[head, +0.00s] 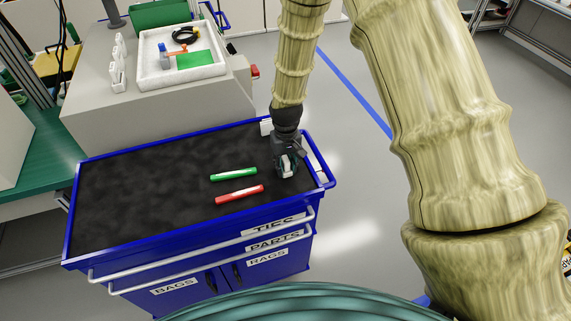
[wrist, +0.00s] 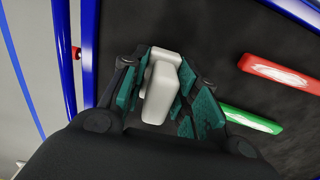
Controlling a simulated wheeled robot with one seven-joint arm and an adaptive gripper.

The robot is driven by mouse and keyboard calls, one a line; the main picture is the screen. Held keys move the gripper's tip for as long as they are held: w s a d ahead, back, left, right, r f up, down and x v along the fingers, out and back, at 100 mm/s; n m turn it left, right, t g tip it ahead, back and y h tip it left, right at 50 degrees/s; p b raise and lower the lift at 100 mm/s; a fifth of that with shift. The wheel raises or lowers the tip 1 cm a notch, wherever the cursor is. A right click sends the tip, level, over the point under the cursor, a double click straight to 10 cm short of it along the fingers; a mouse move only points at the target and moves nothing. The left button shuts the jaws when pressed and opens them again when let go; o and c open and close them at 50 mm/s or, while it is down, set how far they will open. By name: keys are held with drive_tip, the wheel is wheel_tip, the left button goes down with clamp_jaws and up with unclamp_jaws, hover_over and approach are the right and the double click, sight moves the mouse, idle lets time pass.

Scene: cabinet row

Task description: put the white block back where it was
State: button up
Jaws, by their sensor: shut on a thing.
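The white block (wrist: 161,88) is between the teal-padded fingers of my gripper (wrist: 160,100) in the wrist view. My gripper is shut on it. In the head view my gripper (head: 287,172) is low over the right end of the black top of the blue cabinet (head: 140,180), and the white block (head: 287,165) shows partly between the fingers. I cannot tell whether the block touches the black top.
A green marker-like bar (head: 233,174) and a red one (head: 239,194) lie on the top, left of my gripper. The cabinet has a raised blue rim (head: 325,170). Behind it, a grey bench holds a white tray (head: 182,57). The left of the top is clear.

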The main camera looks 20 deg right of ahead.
sight(285, 159)
drive_tip(key=o, duration=1)
drive_tip(key=shift+f, duration=0.1)
drive_tip(key=shift+r+b, duration=1.65)
drive_tip(key=shift+r, duration=4.5)
